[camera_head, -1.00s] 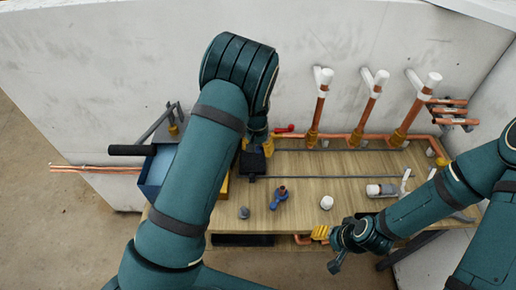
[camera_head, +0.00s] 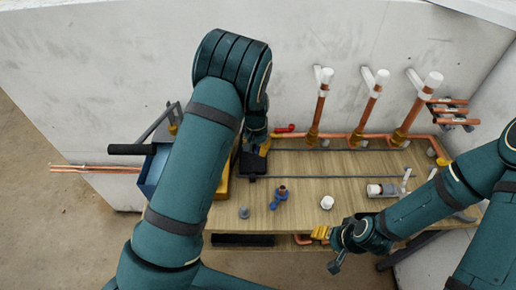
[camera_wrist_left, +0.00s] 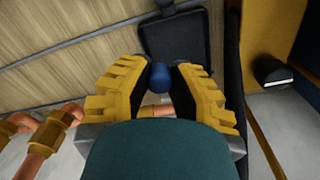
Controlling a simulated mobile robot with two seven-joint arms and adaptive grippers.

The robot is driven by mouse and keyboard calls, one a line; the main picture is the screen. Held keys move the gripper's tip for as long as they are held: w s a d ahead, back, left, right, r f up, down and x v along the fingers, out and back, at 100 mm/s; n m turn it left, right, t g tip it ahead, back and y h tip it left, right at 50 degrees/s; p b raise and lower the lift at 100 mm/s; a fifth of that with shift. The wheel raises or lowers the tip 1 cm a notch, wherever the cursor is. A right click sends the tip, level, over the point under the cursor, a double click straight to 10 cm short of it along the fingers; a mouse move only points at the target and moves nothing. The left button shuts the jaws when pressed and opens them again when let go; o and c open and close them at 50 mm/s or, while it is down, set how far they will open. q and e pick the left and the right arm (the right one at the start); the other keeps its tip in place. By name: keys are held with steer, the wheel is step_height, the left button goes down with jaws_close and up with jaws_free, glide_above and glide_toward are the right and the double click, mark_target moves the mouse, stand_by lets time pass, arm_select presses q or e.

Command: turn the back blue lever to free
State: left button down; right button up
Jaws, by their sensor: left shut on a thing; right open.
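My left gripper (camera_head: 255,150) is at the back left of the wooden bench, partly hidden by my arm in the head view. In the left wrist view its yellow fingers (camera_wrist_left: 160,80) are shut on a blue lever (camera_wrist_left: 160,77), whose rounded blue end shows between the tips. The rest of the lever is hidden, so its angle cannot be told. A black plate (camera_wrist_left: 178,40) lies just past the fingers. My right gripper (camera_head: 320,234) is open over the front edge of the bench, away from the lever.
A red handle (camera_head: 284,128) sits on the copper pipework close right of my left gripper. A blue valve piece (camera_head: 279,195), a white cap (camera_head: 327,202) and a grey cylinder (camera_head: 382,190) stand on the bench (camera_head: 300,165). Several upright copper pipes line the wall. A blue bin (camera_head: 155,168) stands left.

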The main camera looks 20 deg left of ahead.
arm_select(q)
steer(key=shift+s+a+f+m+b, duration=0.1)
steer(key=shift+s+a+m+b, duration=0.15)
steer(key=shift+a+m+b, duration=1.1)
steer(key=shift+s+a+m+p, duration=0.15)
steer(key=shift+s+a+m, duration=0.3)
steer(key=shift+m, duration=1.85)
steer(key=shift+s+a+f+m+b, duration=0.1)
steer(key=shift+a+m+b, duration=0.75)
steer(key=shift+m, duration=1)
steer(key=shift+a, duration=0.3)
steer(key=c, duration=0.8)
jaws_free()
steer(key=shift+w+r, duration=0.1)
